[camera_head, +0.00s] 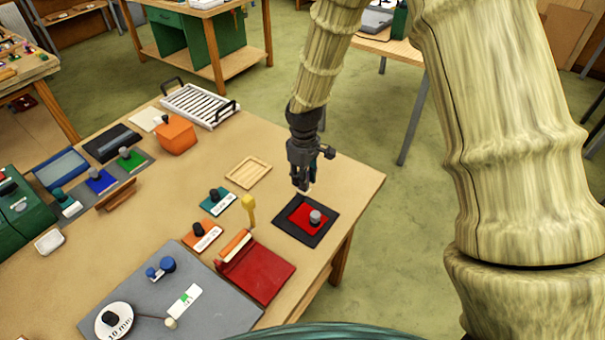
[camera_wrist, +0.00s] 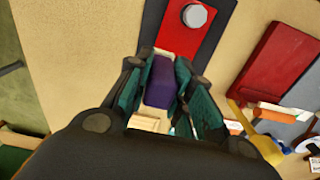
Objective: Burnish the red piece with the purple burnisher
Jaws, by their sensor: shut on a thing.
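The red piece (camera_head: 301,211) is a flat red rectangle lying on a black mat (camera_head: 291,236) near the table's right edge. A grey round knob (camera_head: 315,217) stands on it. In the wrist view the red piece (camera_wrist: 178,38) and its knob (camera_wrist: 195,15) lie beyond the fingertips. My gripper (camera_head: 304,182) points down just behind the mat in the head view. It is shut on the purple burnisher (camera_wrist: 161,82), which sits between the fingers in the wrist view. The burnisher's lower end is pale in the head view, and I cannot tell whether it touches anything.
An empty wooden tray (camera_head: 248,172) lies behind. Labelled teal (camera_head: 218,202) and orange (camera_head: 202,236) plates with knobs are nearby. Bare tabletop surrounds the mat's right side.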

